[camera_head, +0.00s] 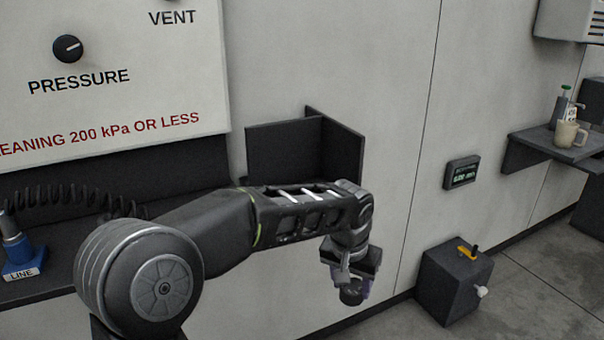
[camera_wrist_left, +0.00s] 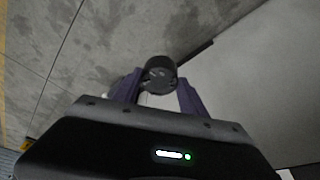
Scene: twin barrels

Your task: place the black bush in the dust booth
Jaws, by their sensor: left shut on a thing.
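The black bush (camera_head: 351,297) is a short dark cylinder held below my left wrist. It also shows in the left wrist view (camera_wrist_left: 160,70), between the fingertips. My left gripper (camera_head: 349,284) is shut on it, clear of any surface; in the left wrist view its purple fingers (camera_wrist_left: 159,88) flank the bush. A dark open box with upright panels against the wall (camera_head: 285,150) looks like the dust booth. It is up and left of the gripper in the head view. My left forearm hides its lower part and floor. My right gripper is not in view.
A blue LINE fitting (camera_head: 22,256) and coiled hose (camera_head: 65,200) are on the dark shelf at left. A dark block with a yellow handle (camera_head: 455,282) stands at lower right. A small display (camera_head: 462,173) is on the wall.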

